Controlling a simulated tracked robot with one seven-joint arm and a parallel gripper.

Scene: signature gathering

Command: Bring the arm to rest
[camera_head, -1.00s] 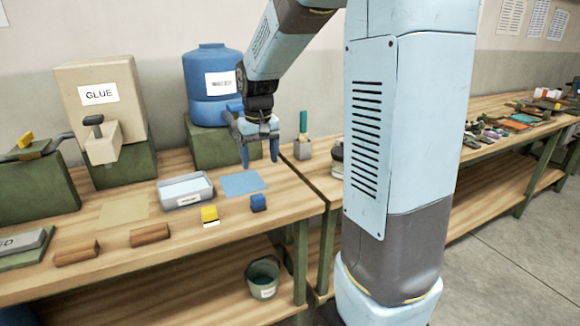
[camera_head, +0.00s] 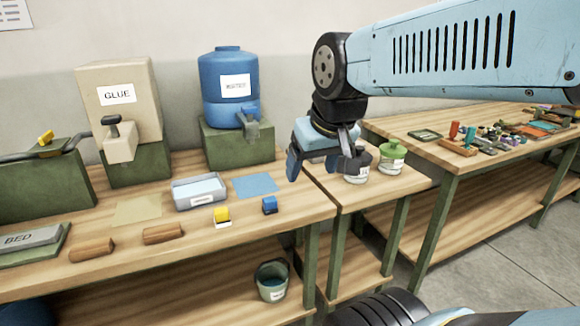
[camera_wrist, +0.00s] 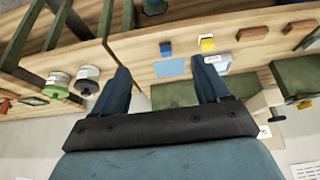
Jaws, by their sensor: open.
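My gripper (camera_head: 323,166) is open and empty. In the head view it hangs above the right end of the workbench (camera_head: 190,255), with its fingers spread. A dark-lidded jar (camera_head: 357,172) stands just right of the fingers, partly hidden behind one. In the wrist view both fingers of my gripper (camera_wrist: 163,88) show apart with nothing between them but the bench and floor behind. My arm reaches in from the right side of the head view.
A blue water tank (camera_head: 228,85) and a glue box (camera_head: 120,100) stand at the back. A tray (camera_head: 199,192), a yellow block (camera_head: 222,215), a blue block (camera_head: 269,205) and a green-lidded jar (camera_head: 392,157) are on the benches. A bucket (camera_head: 271,281) sits on the lower shelf.

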